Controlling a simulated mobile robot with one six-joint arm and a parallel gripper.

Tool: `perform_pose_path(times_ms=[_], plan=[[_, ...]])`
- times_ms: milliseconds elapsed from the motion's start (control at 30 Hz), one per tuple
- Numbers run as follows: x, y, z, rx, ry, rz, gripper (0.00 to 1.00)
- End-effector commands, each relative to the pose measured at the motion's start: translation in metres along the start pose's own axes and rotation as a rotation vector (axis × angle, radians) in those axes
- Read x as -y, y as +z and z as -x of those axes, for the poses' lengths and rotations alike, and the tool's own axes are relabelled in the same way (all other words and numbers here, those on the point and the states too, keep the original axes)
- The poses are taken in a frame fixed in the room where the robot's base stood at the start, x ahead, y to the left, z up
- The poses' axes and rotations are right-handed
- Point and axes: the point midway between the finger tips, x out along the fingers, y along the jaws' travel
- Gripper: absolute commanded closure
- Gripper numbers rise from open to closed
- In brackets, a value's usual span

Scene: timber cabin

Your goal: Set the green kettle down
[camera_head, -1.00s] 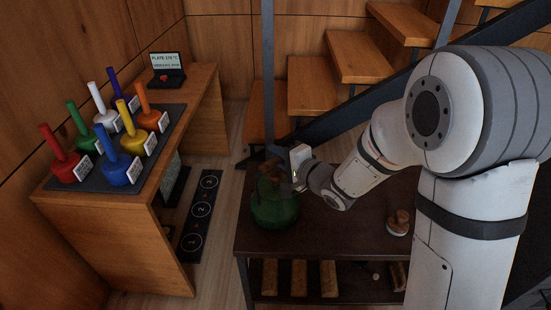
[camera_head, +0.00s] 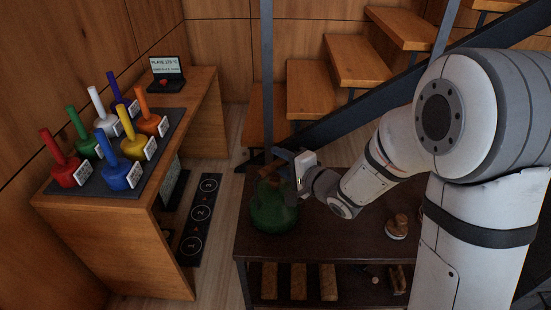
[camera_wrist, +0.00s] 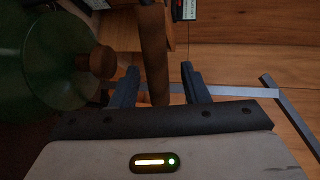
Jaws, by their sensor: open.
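The green kettle (camera_head: 273,212) stands upright on the dark low table (camera_head: 350,228), near its left end. My gripper (camera_head: 284,160) is just right of the kettle's top, at its brown handle. In the wrist view the kettle's green body (camera_wrist: 38,55) and a round wooden knob (camera_wrist: 101,61) fill the left side. The brown wooden handle (camera_wrist: 152,45) shows in line with the gap between my fingers, with space on both sides. My gripper (camera_wrist: 160,70) is open and appears clear of the handle.
Wooden stamps (camera_head: 397,227) stand at the table's right. Logs (camera_head: 299,280) lie on its lower shelf. Stairs (camera_head: 357,65) rise behind. The table's middle is clear.

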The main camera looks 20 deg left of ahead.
Motion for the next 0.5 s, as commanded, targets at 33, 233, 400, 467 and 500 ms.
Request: perform_pose_path(times_ms=[33,233,400,467,500], plan=[[0.003,-0.001,0.012,-0.003,0.001,-0.002,0.59],[0.004,-0.001,0.062,-0.004,0.001,-0.001,0.59],[-0.004,0.000,0.080,0.002,-0.008,0.003,0.59],[-0.004,0.000,0.084,0.004,-0.007,0.002,0.59],[-0.004,0.000,0.086,0.003,-0.008,0.002,0.59]])
